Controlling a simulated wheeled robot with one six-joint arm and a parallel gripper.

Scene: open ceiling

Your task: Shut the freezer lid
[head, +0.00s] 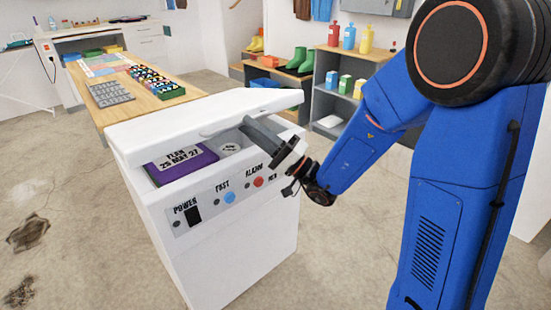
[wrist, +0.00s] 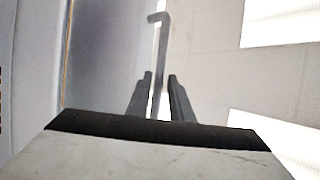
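The white freezer (head: 235,245) stands in front of me. Its lid (head: 190,112) is raised a little at the front, leaving a gap. A purple box (head: 180,168) with a dated label and a round white item (head: 229,149) show inside. My gripper (head: 262,132) is at the right part of the gap, by the lid's front edge; contact is unclear. In the wrist view its two dark fingers (wrist: 160,76) stand apart. A thin grey bar (wrist: 163,40) with a bent end shows between them, with narrow gaps beside it. A grey panel (wrist: 105,55) lies to its left.
The freezer front has a black power switch, a blue button (head: 229,198) and a red button (head: 258,181). A wooden table (head: 150,100) with trays stands behind on the left. Shelves (head: 330,100) with bottles and boots are behind.

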